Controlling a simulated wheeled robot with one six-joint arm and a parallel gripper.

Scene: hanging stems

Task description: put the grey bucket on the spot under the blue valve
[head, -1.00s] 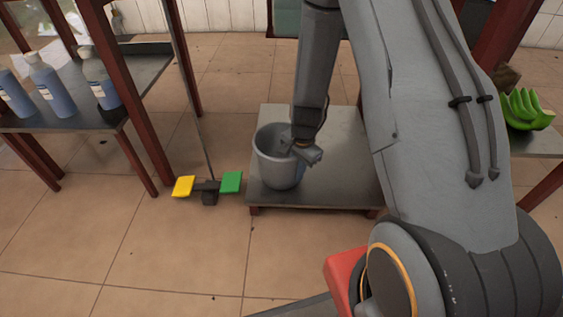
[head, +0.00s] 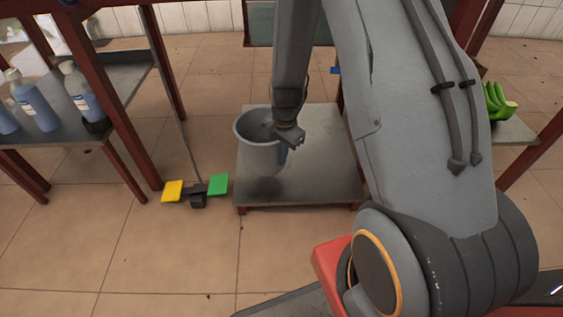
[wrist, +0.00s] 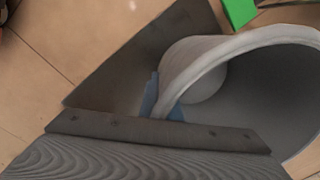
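The grey bucket (head: 258,152) hangs upright a little above a low metal platform, with its shadow on the platform below. My gripper (head: 289,138) is at the bucket's right rim, shut on it. In the wrist view the bucket (wrist: 270,95) fills the right side, and its rim runs down to the gripper's fingers (wrist: 165,108). A small blue piece (head: 335,70) shows behind my arm; I cannot tell if it is the blue valve. No spot under a valve can be made out.
The low platform (head: 325,180) stands under the bucket. Yellow (head: 172,191) and green (head: 218,184) plates sit to its left. A shelf (head: 60,140) with blue bottles stands at the left. Green bananas (head: 498,102) lie on a surface at the right. The front floor is clear.

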